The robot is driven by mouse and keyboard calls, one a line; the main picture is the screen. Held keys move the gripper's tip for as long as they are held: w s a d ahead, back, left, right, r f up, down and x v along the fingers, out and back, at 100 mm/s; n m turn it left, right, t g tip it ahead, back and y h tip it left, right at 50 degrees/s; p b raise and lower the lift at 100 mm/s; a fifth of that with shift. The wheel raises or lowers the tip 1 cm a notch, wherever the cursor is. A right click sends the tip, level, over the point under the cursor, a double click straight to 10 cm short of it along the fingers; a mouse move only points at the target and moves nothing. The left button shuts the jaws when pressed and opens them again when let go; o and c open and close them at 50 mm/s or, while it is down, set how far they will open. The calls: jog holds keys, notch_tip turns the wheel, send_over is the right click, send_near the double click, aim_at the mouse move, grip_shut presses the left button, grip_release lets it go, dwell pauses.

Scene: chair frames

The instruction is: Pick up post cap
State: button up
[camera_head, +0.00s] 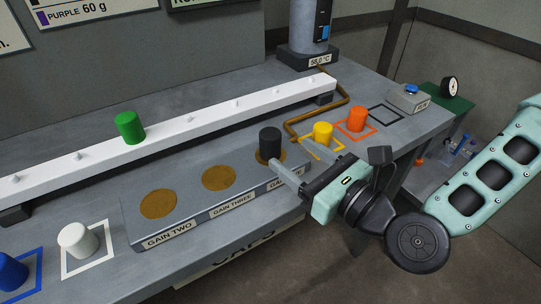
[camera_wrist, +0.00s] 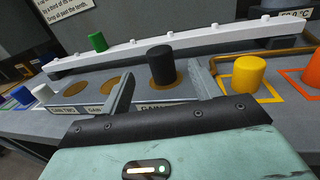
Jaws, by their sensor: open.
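A black post cap (camera_head: 270,142) stands upright on the rightmost brown round pad (camera_head: 260,158) of the grey labelled block (camera_head: 190,215). My gripper (camera_head: 292,152) is open, just right of and in front of this cap. In the wrist view, the black cap (camera_wrist: 161,64) shows between the two spread fingers (camera_wrist: 160,72), beyond their tips, with nothing held. Other caps are green (camera_head: 130,127) on the white rail, yellow (camera_head: 323,133), orange (camera_head: 357,119), white (camera_head: 77,240) and blue (camera_head: 10,271). The right end of the block's label is hidden by my gripper.
The long white rail (camera_head: 200,128) with small pegs runs behind the block. Two brown pads, one on the left (camera_head: 158,204) and one in the middle (camera_head: 218,178), are empty. A brown pipe (camera_head: 340,108) bends behind the yellow cap. A black outlined square (camera_head: 386,115) is empty.

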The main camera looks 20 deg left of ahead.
aim_at(263, 130)
jog(key=x, duration=0.3)
jog(key=p+x, duration=0.1)
jog(key=x, duration=0.2)
jog(key=p+x, duration=0.1)
jog(key=x, duration=0.2)
jog(key=shift+w+a+r, duration=0.1)
jog(key=shift+a+r, duration=0.1)
jog(key=shift+r, duration=0.05)
jog(key=c, duration=1.1)
